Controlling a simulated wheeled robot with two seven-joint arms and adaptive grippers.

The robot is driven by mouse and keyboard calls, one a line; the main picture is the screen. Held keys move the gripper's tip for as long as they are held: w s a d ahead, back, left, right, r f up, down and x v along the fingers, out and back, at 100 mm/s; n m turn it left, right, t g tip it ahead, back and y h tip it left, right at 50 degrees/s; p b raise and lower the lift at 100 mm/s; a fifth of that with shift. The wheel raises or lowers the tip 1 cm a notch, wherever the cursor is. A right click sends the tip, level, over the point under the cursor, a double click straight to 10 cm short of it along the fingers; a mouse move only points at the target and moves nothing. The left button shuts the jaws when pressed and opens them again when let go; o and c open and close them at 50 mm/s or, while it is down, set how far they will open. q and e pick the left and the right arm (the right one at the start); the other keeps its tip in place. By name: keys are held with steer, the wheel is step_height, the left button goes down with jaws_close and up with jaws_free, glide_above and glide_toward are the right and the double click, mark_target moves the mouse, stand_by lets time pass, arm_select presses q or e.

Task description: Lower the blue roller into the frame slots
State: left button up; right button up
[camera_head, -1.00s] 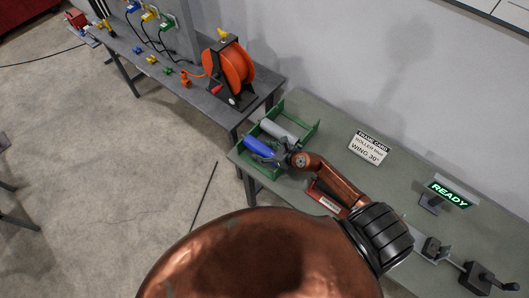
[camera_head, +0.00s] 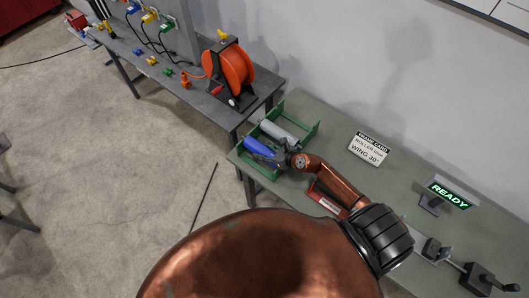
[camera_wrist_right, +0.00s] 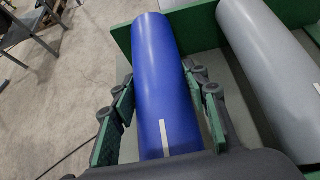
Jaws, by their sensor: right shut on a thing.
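The blue roller (camera_head: 259,147) is at the green frame (camera_head: 292,104) on the near left part of the green table. In the right wrist view the blue roller (camera_wrist_right: 160,75) runs away from me between the fingers, with a white stripe on its near end. My right gripper (camera_head: 278,159) is shut on it; its fingers (camera_wrist_right: 155,100) lie on both sides of the roller. A grey roller (camera_head: 280,132) lies beside it in the frame, roughly parallel. I cannot tell whether the blue roller's ends sit in the slots. My left gripper is not in view.
A sign card (camera_head: 369,149) and a lit READY display (camera_head: 449,196) stand on the table. A red tray (camera_head: 327,200) lies beside my right arm. Dark metal fixtures (camera_head: 478,278) are at lower right. An orange cable reel (camera_head: 229,72) is on the other table.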

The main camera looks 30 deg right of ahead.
mark_target(262, 147)
steer(key=shift+w+r, duration=0.25)
steer(key=shift+c, duration=0.4)
steer(key=shift+r+p, duration=0.75)
steer(key=shift+p, duration=0.05)
steer(key=shift+r+p, duration=4.35)
steer(key=shift+r, duration=0.05)
